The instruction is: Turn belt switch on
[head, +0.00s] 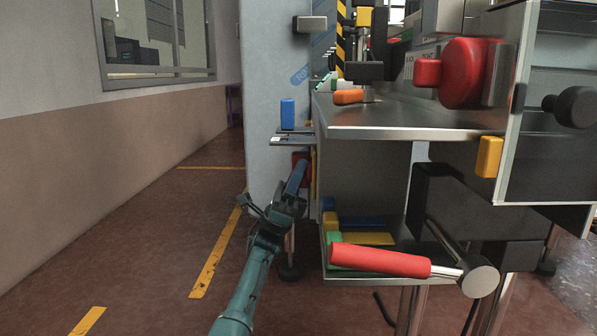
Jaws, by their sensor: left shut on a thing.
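My left gripper (290,192) is low in the middle of the head view, its arm coming up from the bottom. It is shut on a tilted dark blue piece (296,177), beside the left end of the machine. A red part shows just behind that piece. I cannot tell which part is the belt switch. A large red round knob (463,73) sits on the machine's upper right, and a black knob (574,107) is on the panel at the far right. My right gripper is not in view.
A steel table (400,132) projects at mid height. Below it, a red-handled lever (380,261) sticks out in front of a shelf with coloured blocks. A blue block (288,113) stands on a small ledge. The floor (150,240) to the left is clear.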

